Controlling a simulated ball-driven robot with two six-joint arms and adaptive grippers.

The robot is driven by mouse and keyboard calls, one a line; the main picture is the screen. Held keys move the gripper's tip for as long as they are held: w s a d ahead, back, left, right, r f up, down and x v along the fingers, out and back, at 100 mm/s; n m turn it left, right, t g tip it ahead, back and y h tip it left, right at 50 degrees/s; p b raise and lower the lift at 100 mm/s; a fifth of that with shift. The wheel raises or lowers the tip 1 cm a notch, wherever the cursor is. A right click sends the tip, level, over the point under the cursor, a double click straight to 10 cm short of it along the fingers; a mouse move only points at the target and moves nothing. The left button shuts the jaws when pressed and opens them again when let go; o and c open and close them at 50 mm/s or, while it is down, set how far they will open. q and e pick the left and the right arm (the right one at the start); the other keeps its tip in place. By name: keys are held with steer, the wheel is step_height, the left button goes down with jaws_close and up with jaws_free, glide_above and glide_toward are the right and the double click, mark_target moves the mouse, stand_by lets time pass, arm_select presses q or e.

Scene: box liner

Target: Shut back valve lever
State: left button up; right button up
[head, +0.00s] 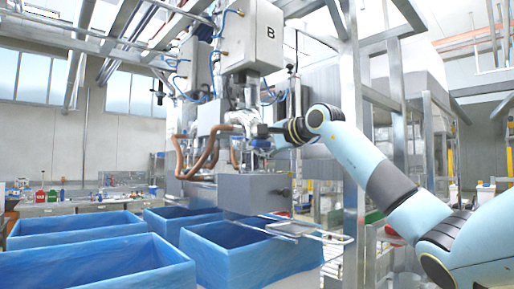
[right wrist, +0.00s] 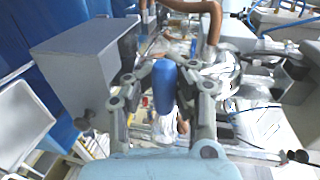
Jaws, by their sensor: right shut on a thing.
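The back valve lever has a blue handle (right wrist: 164,88), which sits upright between the two fingers of my right gripper (right wrist: 165,98) in the right wrist view. The fingers are closed in on it from both sides. In the head view my right gripper (head: 259,143) is at the valve piping under the grey box marked B, and it largely hides the lever there. How far the lever is turned is hard to tell. My left gripper is not in view.
A grey metal block (head: 254,194) hangs below the valve, with a thin metal frame (head: 300,230) under it. Blue-lined boxes (head: 95,268) stand in front and to the left. Copper-coloured hoses (head: 203,160) run close beside the gripper. A steel post (head: 352,130) stands near my right arm.

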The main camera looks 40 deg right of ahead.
steer(key=o, duration=0.7)
steer(key=shift+s+d, duration=0.15)
steer(key=shift+s, duration=0.5)
steer(key=shift+w, duration=0.15)
steer(key=v, duration=0.6)
steer(key=shift+s+d+r, duration=0.1)
steer(key=shift+s+d, duration=0.1)
steer(key=shift+s, duration=0.05)
steer(key=shift+s+a+r, duration=0.1)
steer(key=shift+s+a, duration=0.05)
steer(key=shift+s, duration=0.3)
